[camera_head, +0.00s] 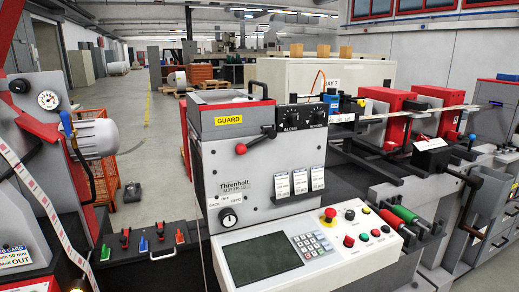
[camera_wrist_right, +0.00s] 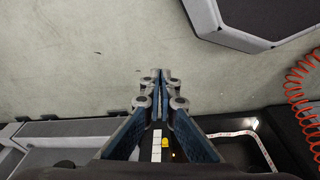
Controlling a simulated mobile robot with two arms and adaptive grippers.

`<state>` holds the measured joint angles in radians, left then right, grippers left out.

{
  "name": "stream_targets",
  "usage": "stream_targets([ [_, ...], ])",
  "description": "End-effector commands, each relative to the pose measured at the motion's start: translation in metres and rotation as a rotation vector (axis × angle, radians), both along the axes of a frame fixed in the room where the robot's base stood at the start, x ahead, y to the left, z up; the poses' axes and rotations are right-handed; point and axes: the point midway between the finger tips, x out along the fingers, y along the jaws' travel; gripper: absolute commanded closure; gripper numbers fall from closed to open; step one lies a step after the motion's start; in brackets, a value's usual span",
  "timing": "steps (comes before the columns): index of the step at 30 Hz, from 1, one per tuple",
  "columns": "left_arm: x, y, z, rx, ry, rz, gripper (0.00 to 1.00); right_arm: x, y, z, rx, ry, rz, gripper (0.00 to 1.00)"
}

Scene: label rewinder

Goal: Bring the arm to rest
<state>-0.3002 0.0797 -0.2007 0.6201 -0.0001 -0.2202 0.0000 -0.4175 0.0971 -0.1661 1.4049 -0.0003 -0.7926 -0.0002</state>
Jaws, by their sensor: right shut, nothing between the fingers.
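My right gripper (camera_wrist_right: 162,76) shows in the right wrist view. Its two dark blue fingers are shut together with nothing between them. The fingertips are over bare grey floor (camera_wrist_right: 85,60), and they touch nothing that I can see. Neither arm shows in the head view, and my left gripper is in no view. The label rewinder (camera_head: 262,160) stands in the middle of the head view, with a yellow guard label and a control panel (camera_head: 300,245) with a screen and keypad.
In the right wrist view, a dark grey-edged block (camera_wrist_right: 262,20) is at the upper right and a coiled orange hose (camera_wrist_right: 303,95) at the right edge. In the head view, a grey motor (camera_head: 95,138) is at the left and red units (camera_head: 385,105) are at the right.

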Motion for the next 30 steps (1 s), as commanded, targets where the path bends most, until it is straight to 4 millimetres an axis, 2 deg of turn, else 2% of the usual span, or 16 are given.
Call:
stream_targets([
  [1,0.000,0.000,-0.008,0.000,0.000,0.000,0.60,-0.015,-0.002,-0.029,-0.003,0.019,0.002,1.00],
  [6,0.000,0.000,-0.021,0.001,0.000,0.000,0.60,-0.062,-0.010,-0.094,-0.006,0.049,0.010,1.00],
  [9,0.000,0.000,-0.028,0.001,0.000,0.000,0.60,-0.093,-0.015,-0.124,-0.009,0.066,0.013,1.00],
  [12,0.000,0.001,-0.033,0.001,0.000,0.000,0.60,-0.119,-0.021,-0.145,-0.011,0.079,0.016,1.00],
  [15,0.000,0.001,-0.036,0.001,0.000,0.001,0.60,-0.138,-0.025,-0.157,-0.013,0.087,0.019,1.00],
  [19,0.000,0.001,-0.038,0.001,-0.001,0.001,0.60,-0.152,-0.027,-0.164,-0.014,0.092,0.021,1.00],
  [30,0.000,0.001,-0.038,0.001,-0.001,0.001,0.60,-0.153,-0.028,-0.164,-0.014,0.092,0.021,1.00],
])
